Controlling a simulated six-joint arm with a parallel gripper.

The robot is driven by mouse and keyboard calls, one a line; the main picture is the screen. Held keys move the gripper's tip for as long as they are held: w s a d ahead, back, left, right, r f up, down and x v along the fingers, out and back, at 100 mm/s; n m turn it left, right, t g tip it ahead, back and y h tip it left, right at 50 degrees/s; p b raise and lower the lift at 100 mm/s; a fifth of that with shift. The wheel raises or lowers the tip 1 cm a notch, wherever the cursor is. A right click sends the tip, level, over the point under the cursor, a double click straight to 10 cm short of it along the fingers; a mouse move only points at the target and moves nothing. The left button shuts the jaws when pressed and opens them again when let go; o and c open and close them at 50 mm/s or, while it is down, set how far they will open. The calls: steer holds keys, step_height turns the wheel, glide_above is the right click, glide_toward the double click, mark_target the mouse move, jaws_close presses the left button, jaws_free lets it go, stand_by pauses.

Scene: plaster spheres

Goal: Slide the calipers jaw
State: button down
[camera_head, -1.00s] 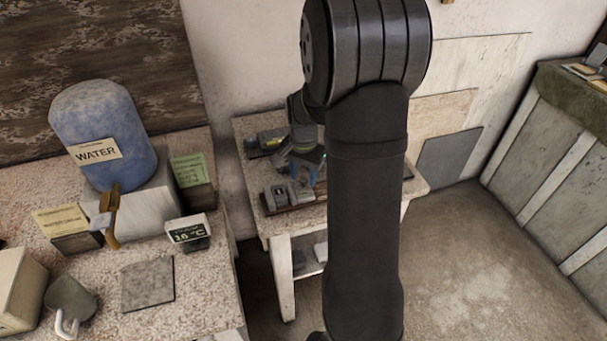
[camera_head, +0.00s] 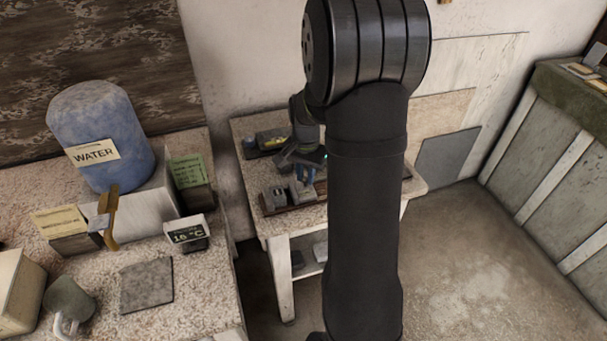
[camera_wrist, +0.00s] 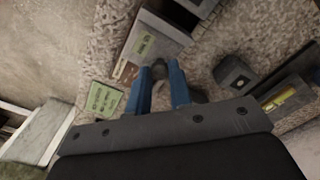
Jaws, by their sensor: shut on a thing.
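The calipers (camera_head: 276,200) appear as grey upright blocks on a low brown base on the small table in the head view. The sliding jaw seems to be the small grey piece (camera_wrist: 160,68) between my fingertips in the wrist view. My gripper (camera_head: 304,177) has blue fingers and reaches down at the calipers from behind. In the wrist view my gripper (camera_wrist: 160,78) is shut on that grey piece. A box with a green display (camera_wrist: 146,44) stands just beyond the fingertips. My arm hides the right part of the calipers' base in the head view.
A dark tray with a yellow-green item (camera_head: 270,140) lies behind the calipers; it shows at right in the wrist view. A dark grey block (camera_wrist: 234,74) and a green card (camera_wrist: 104,98) flank my fingers. A water barrel (camera_head: 100,135) stands on the left counter.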

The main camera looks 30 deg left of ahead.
mark_target(306, 179)
steer(key=c, duration=1.3)
jaws_free()
step_height(306, 179, up, 18)
steer(key=shift+f, duration=0.25)
steer(key=shift+f, duration=0.15)
step_height(306, 179, down, 17)
steer(key=shift+f, duration=0.15)
steer(key=shift+s+a, duration=0.1)
steer(key=shift+s, duration=0.05)
